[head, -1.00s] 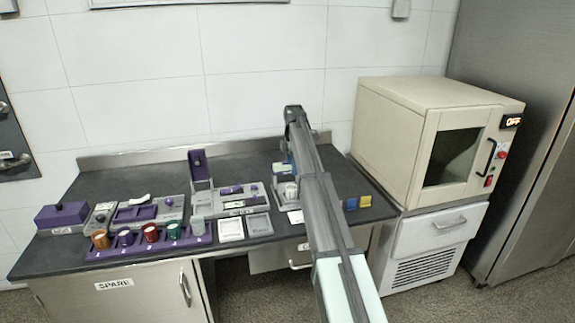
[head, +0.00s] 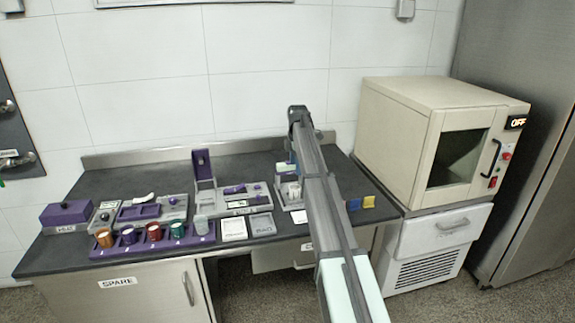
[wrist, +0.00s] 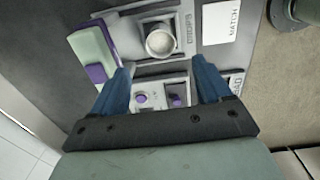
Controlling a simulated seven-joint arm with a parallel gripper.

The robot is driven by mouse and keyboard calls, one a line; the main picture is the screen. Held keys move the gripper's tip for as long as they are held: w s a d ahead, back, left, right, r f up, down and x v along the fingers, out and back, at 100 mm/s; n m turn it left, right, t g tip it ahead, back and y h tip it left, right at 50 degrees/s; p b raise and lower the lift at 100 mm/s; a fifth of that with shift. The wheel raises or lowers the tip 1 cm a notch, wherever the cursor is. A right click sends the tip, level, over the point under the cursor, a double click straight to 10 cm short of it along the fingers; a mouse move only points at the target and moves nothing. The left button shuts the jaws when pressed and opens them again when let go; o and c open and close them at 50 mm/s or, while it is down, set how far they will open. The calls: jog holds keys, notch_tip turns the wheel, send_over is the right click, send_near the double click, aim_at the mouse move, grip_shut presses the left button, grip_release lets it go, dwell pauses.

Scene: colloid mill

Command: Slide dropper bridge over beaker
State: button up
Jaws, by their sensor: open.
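In the wrist view, a pale round beaker (wrist: 160,42) stands in a square grey seat on the station marked DROPS (wrist: 192,24). A pale green and white block with purple parts (wrist: 95,55), which looks like the dropper bridge, lies left of the beaker, apart from it. My gripper (wrist: 162,72) is open, with its blue fingers apart over the station's near part and nothing clearly held between them. In the head view, the beaker (head: 294,191) and the green-topped block (head: 284,169) show just left of my arm. My arm hides the gripper there.
A small panel with a purple knob (wrist: 176,100) lies between the fingers in the wrist view. A white MATCH card (wrist: 222,22) lies beyond, at right. In the head view, a purple rack of coloured cups (head: 155,245) stands left, and a beige oven (head: 425,130) right.

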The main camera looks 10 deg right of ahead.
jog(key=shift+w+r, duration=0.2)
jog(key=shift+w, duration=0.1)
jog(key=shift+c, duration=0.7)
jog(key=w+r, duration=0.8)
jog(key=w, duration=0.1)
jog(key=shift+a+r, duration=0.2)
jog(key=shift+r, duration=0.2)
notch_tip(320, 180, down, 14)
jog(key=shift+s+r, duration=0.15)
jog(key=shift+r, duration=0.1)
jog(key=shift+c, duration=0.3)
grip_shut()
